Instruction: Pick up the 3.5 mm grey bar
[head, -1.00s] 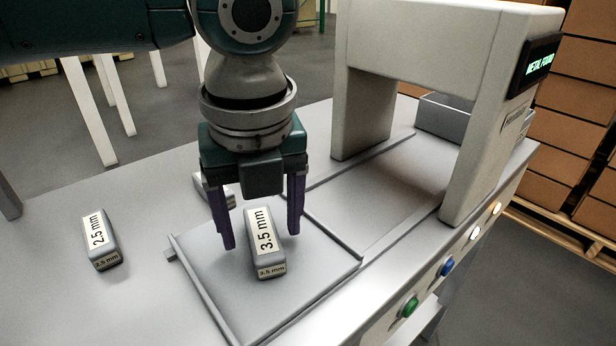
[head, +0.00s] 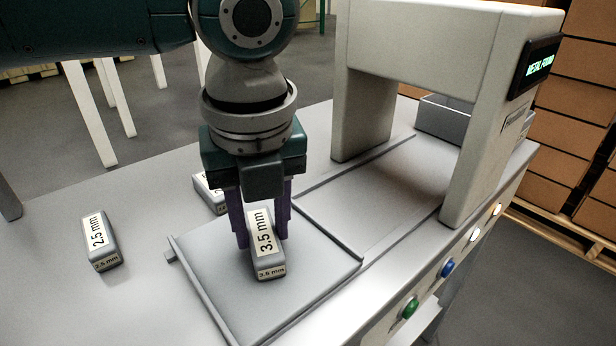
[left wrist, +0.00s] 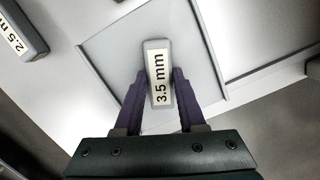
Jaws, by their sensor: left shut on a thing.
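The grey bar labelled 3.5 mm (head: 265,257) rests on the flat grey plate (head: 315,282) in front of the arch. My left gripper (head: 262,240) points down over it, with its purple fingers shut on the bar's two sides. In the left wrist view the 3.5 mm bar (left wrist: 157,60) lies between the fingertips (left wrist: 160,80), one finger against each side. My right gripper is not in view.
A grey 2.5 mm bar (head: 101,242) lies to the left on the table. Another labelled bar (head: 208,194) is partly hidden behind my gripper. The detector arch (head: 430,60) stands to the right, its display lit. Coloured buttons (head: 447,267) line the front edge.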

